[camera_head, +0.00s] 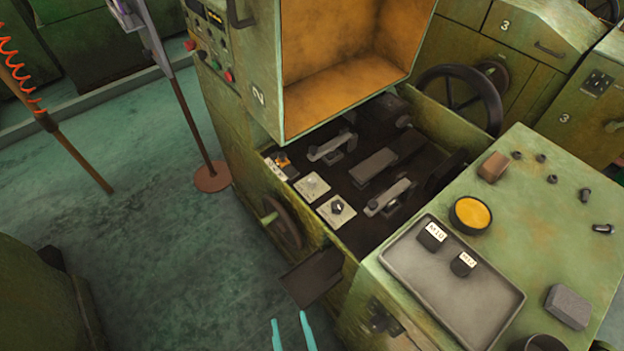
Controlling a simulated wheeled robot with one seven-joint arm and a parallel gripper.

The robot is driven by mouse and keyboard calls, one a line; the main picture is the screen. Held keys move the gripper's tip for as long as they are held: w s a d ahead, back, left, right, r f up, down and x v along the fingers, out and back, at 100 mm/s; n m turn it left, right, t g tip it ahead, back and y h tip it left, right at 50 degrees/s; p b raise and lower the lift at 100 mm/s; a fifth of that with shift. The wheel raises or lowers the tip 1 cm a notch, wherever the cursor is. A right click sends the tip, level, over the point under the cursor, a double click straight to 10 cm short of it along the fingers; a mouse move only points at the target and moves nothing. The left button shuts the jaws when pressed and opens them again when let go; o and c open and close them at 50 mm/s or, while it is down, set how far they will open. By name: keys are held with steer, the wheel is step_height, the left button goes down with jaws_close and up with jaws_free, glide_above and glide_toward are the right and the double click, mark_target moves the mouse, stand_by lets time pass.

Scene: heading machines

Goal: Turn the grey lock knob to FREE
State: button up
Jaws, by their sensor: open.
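Inside the open bay of the green machine marked 2, small control plates line the near left edge. The nearest pale plate (325,215) carries a dark grey knob (337,207). A second pale plate (311,187) behind it has a small light fitting. Which of them is the lock knob, and any FREE marking, is too small to tell. My gripper (289,317) shows as two cyan fingers at the bottom edge. It is open and empty, in front of the machine and well apart from the knobs.
An orange-topped control (281,159) sits farther back. A raised guard (340,60) stands over the bay. A handwheel (282,222) sticks out of the near side. On the right bench are a grey tray (400,262) with two labelled black pieces and a yellow-filled round tin (470,214).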

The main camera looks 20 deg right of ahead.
steer(key=w+d+f+h, duration=0.1)
steer(key=w+d+f, duration=0.15)
steer(key=w, duration=0.65)
steer(key=m+g+h, duration=0.2)
steer(key=m, duration=0.1)
glide_toward(312, 180)
steer(key=x, duration=1)
steer(key=shift+w, duration=0.1)
steer(key=c, duration=1)
steer(key=shift+c, duration=0.2)
